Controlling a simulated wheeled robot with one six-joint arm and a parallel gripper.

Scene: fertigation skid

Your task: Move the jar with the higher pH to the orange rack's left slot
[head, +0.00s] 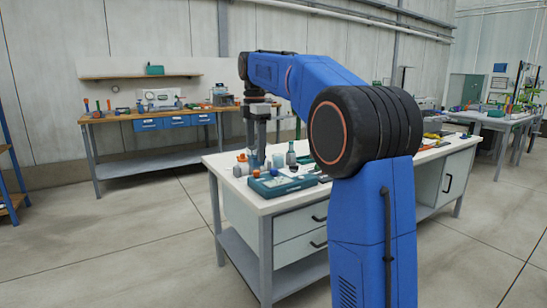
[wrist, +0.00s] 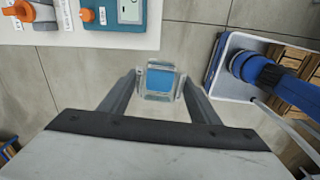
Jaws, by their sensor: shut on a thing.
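My gripper (wrist: 160,88) is shut on a clear jar with a blue face or content (wrist: 160,80), held between the two fingers in the wrist view. Bare floor shows below the jar, off the table edge. In the head view my gripper (head: 257,150) points down near the left end of the white table, and the jar cannot be made out there. I cannot make out pH readings, a second jar or the orange rack with its slots. An orange object (wrist: 22,10) is cut off at the wrist view's top left corner.
The white table (head: 270,205) carries a teal case (head: 283,186), a grey bottle (head: 291,156) and small orange items. A teal device (wrist: 120,12) lies near the table edge in the wrist view. A wooden bench (head: 150,114) stands behind, with open floor between.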

